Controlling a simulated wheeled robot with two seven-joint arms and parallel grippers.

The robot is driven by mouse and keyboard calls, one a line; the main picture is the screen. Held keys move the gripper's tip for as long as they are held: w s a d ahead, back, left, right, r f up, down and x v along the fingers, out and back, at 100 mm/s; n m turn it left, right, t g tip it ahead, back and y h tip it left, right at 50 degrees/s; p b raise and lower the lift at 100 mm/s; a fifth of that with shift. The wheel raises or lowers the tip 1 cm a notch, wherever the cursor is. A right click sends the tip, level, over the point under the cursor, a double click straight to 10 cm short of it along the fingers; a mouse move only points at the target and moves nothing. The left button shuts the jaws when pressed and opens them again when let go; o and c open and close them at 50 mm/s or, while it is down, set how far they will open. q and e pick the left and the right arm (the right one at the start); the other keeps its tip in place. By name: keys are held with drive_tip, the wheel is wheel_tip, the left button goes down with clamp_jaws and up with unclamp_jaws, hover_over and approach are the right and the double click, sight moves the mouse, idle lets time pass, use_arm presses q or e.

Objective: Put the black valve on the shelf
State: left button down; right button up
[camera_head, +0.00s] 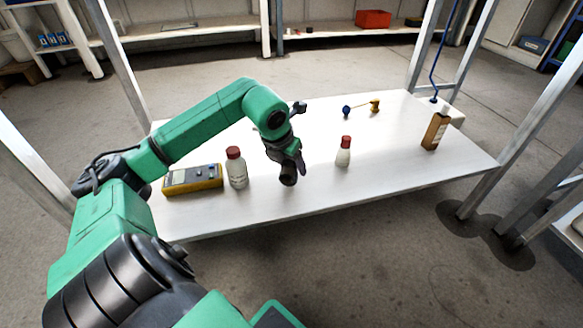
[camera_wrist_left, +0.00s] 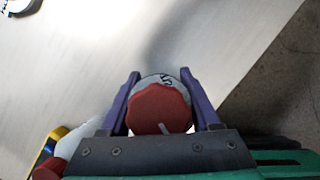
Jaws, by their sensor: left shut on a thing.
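My left gripper (camera_head: 292,163) is shut on the black valve (camera_head: 288,177), near the front edge of the white shelf board (camera_head: 330,190). In the head view the valve is a small dark cylinder below the fingers. I cannot tell whether it touches the board. In the left wrist view the purple fingers (camera_wrist_left: 160,78) stand on both sides of the held valve, which shows a red knob (camera_wrist_left: 158,108) and a pale round face with dark marks. My right gripper is not in view.
A white bottle with red cap (camera_head: 237,170) and a yellow meter (camera_head: 193,179) stand left of the gripper. Another red-capped bottle (camera_head: 343,153) is to its right. Metal posts (camera_head: 525,105) frame the board.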

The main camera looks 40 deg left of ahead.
use_arm(q)
drive_tip(key=shift+f, duration=0.95)
drive_tip(key=shift+r, duration=0.2)
drive_tip(key=shift+f, duration=0.1)
drive_tip(key=shift+c, duration=0.6)
unclamp_jaws()
